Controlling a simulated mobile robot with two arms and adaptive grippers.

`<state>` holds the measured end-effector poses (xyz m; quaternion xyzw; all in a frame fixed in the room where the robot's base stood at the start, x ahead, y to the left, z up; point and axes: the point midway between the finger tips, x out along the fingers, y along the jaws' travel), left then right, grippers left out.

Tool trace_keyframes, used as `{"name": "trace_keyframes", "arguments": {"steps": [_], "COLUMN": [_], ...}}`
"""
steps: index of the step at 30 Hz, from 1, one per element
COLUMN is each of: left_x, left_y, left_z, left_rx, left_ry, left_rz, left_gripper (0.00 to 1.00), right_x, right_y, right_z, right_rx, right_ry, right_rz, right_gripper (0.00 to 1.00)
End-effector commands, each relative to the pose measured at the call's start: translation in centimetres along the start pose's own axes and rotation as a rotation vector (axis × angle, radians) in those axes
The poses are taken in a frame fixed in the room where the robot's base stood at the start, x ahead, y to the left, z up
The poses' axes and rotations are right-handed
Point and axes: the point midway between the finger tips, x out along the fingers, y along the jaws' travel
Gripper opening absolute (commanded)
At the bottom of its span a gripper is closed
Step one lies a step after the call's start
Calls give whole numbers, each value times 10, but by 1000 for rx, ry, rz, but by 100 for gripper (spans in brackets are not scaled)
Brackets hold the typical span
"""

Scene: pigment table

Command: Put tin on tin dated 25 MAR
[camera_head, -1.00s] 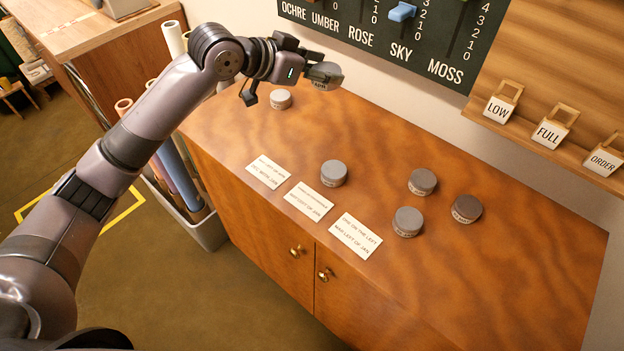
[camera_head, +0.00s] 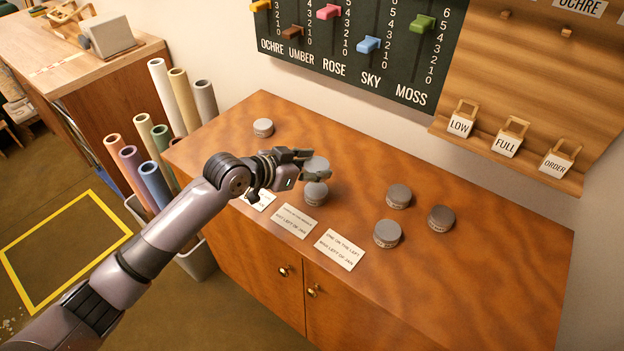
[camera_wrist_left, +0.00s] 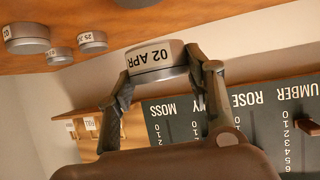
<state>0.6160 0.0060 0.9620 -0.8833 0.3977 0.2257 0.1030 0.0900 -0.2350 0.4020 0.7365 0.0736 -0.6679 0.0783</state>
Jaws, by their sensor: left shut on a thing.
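My left gripper (camera_head: 312,164) is shut on a grey tin (camera_head: 316,170). In the left wrist view the gripper (camera_wrist_left: 155,70) grips the held tin (camera_wrist_left: 155,60) by its sides, and its label reads 02 APR. In the head view the held tin overlaps another grey tin (camera_head: 316,194) on the table; whether they touch I cannot tell. Other tins stand at the far left (camera_head: 263,127) and to the right: a back tin (camera_head: 398,196), a front tin (camera_head: 387,234) and a darker tin (camera_head: 441,218). One tin in the wrist view (camera_wrist_left: 92,42) shows "25", its month unreadable. My right gripper is not in view.
Instruction cards (camera_head: 340,250) lie along the front edge of the wooden table (camera_head: 480,285). A dark slider board (camera_head: 350,45) and a shelf with label blocks (camera_head: 507,140) are behind. Paper rolls (camera_head: 165,95) stand left. The table's right end is clear.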

Motion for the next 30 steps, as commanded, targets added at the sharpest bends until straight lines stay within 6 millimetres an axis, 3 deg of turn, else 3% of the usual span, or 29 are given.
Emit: {"name": "trace_keyframes", "arguments": {"steps": [12,25,26,30], "left_x": [24,27,27,27], "left_y": [0,0,0,0], "left_z": [42,49,49,48], "left_rx": [-2,0,0,0], "left_ry": [1,3,2,1], "left_rz": [1,0,0,0], "left_gripper": [19,19,48,58], "right_x": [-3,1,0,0], "right_y": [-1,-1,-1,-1], "right_z": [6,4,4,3], "right_rx": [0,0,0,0], "right_ry": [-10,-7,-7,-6], "right_rz": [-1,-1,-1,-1], "right_gripper": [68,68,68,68]}}
